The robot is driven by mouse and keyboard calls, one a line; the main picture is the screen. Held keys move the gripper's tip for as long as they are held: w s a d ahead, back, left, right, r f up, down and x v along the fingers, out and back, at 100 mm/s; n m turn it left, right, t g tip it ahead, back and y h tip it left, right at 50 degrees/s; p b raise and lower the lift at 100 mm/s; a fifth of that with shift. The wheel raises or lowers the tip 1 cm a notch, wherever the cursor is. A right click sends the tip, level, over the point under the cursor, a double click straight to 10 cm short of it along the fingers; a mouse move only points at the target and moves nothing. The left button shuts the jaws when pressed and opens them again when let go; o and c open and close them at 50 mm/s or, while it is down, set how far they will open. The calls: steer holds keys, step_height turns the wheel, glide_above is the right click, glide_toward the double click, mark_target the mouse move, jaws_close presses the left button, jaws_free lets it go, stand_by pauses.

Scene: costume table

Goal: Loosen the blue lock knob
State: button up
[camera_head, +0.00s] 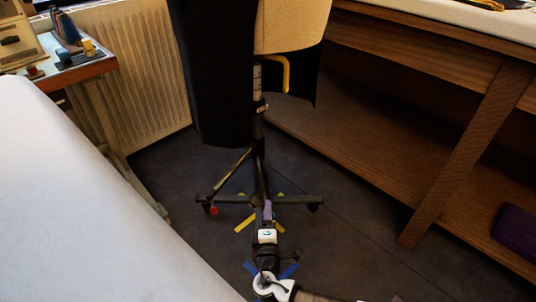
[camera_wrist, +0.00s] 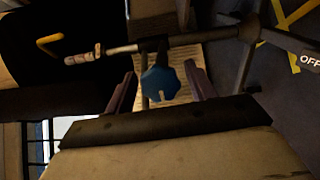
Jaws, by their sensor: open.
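The blue lock knob (camera_wrist: 160,82) shows in the wrist view, on a dark collar of the stand's pole (camera_wrist: 195,40). A pale mark lies on its face. My gripper (camera_wrist: 161,74) is open, with one purple finger on each side of the knob and a visible gap to each. I cannot tell how deep the knob sits between the fingertips. In the head view my gripper (camera_head: 267,210) is low, in front of the stand's base, and I cannot make out the knob there.
The stand (camera_head: 259,150) carries a dark garment (camera_head: 210,75) and a yellow hooked handle (camera_head: 286,72). Its legs spread on the dark floor. A wooden bench (camera_head: 460,130) is at right, a white surface (camera_head: 80,190) at left, a radiator (camera_head: 140,70) behind.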

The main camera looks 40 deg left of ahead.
steer(key=shift+c, duration=0.3)
steer(key=c, duration=0.8)
